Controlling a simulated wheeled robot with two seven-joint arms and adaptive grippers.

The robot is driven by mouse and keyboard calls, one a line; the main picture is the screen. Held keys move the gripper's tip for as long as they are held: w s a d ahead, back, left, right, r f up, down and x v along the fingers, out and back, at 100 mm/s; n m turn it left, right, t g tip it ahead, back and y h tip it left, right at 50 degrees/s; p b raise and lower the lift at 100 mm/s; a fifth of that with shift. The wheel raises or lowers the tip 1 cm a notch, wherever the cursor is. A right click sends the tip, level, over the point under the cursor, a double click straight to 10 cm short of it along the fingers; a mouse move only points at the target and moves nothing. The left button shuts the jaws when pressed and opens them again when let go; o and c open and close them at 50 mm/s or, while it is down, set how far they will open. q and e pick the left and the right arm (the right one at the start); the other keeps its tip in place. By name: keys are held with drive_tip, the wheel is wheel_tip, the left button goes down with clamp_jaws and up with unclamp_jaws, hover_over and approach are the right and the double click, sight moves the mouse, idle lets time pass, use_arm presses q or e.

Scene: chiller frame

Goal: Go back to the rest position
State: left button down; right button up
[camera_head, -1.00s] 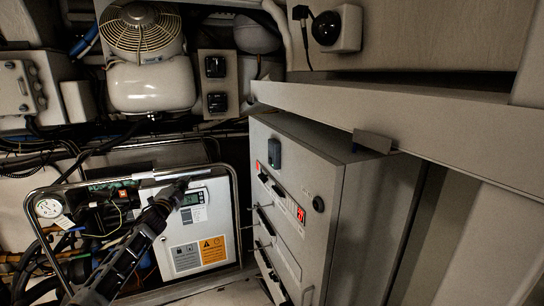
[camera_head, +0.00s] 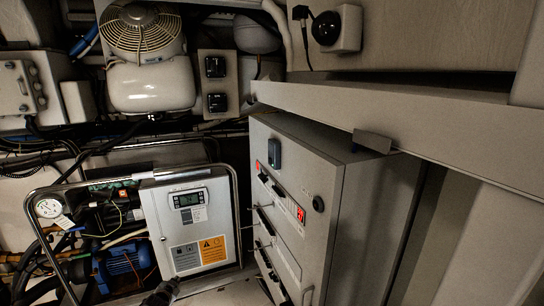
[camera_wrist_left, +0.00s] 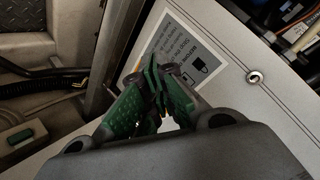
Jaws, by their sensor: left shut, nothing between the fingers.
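My left gripper (camera_head: 165,289) shows only as a dark tip at the bottom edge of the head view, below the white control box (camera_head: 190,230). In the left wrist view its green fingers (camera_wrist_left: 155,95) are closed together with nothing between them. Behind them in that view is the light face of the control box (camera_wrist_left: 230,85) with its printed label (camera_wrist_left: 185,50). I cannot tell the exact gap between the fingers and the box. The rest of the left arm is below the picture. My right gripper is in neither view.
The chiller's tubular frame (camera_head: 236,195) surrounds the control box, a blue motor (camera_head: 122,263) and a round gauge (camera_head: 48,208). A grey cabinet (camera_head: 340,210) with switches and a red display stands to the right. A large grey panel edge (camera_head: 400,125) crosses the upper right.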

use_arm(q)
drive_tip(key=s+d+f+n+g, duration=0.1)
drive_tip(key=s+d+f+g, duration=0.2)
drive_tip(key=s+f, duration=1.05)
drive_tip(key=s+d+f+n+g, duration=0.1)
drive_tip(key=s+d+f+g, duration=0.15)
drive_tip(key=s+f, duration=1.15)
drive_tip(key=s+d+f+g, duration=0.1)
drive_tip(key=s+d+f, duration=0.2)
drive_tip(key=s, duration=1)
drive_tip(key=s+d+f+g+h, duration=0.1)
drive_tip(key=s+d+f+g, duration=0.1)
drive_tip(key=s, duration=1.1)
drive_tip(key=s+d+f+g, duration=0.2)
drive_tip(key=s+d+f, duration=0.3)
drive_tip(key=s, duration=0.9)
drive_tip(key=shift+n+h, duration=0.4)
drive_tip(key=shift+d, duration=0.1)
